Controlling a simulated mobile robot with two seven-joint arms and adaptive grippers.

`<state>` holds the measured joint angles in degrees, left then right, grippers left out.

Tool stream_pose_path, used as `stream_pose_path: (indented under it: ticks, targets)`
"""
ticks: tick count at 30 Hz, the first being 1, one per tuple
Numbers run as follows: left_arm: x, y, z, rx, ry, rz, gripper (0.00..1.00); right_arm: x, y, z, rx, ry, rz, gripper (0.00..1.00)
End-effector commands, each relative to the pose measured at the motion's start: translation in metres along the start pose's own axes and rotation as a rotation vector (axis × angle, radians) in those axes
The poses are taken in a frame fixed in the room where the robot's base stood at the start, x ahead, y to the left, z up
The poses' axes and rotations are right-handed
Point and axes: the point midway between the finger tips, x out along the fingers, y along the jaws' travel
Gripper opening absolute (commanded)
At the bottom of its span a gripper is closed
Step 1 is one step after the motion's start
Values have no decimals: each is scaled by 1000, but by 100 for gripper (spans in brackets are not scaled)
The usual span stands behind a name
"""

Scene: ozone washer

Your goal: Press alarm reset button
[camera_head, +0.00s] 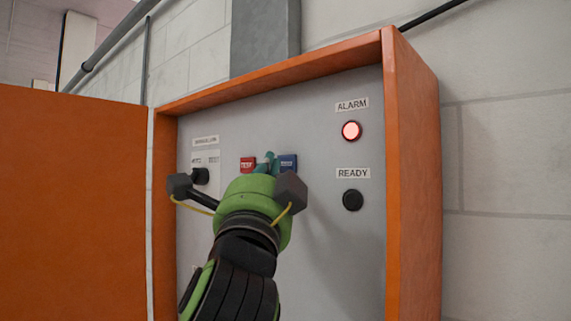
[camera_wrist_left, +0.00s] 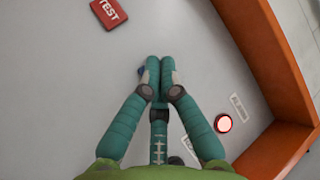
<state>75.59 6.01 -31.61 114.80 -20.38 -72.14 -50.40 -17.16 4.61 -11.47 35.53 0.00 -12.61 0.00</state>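A blue button (camera_head: 288,163) with a label too small to read sits on the grey panel (camera_head: 320,220) inside the orange cabinet. To its left is a red TEST button (camera_head: 247,164), also in the left wrist view (camera_wrist_left: 108,12). My left gripper (camera_head: 268,163) is at the panel between these two buttons in the head view. In the left wrist view its teal fingers (camera_wrist_left: 160,66) are together, with a small bit of blue showing beside the tips. I cannot tell whether they touch the blue button. The ALARM lamp (camera_head: 351,130) glows red. My right gripper is out of view.
The orange cabinet's right wall (camera_head: 410,180) juts out beside the panel. Its open door (camera_head: 75,200) stands at the left. A black selector knob (camera_head: 200,176) sits left of the buttons. The READY lamp (camera_head: 353,200) is dark.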

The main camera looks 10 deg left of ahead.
Motion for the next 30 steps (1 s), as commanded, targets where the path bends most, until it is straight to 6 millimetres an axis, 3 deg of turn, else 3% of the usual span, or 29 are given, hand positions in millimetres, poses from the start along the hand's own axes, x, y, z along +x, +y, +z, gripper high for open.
stream_pose_path:
  ticks: [30]
  targets:
    - [8, 6, -6, 0, 0, 1, 0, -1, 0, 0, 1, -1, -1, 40]
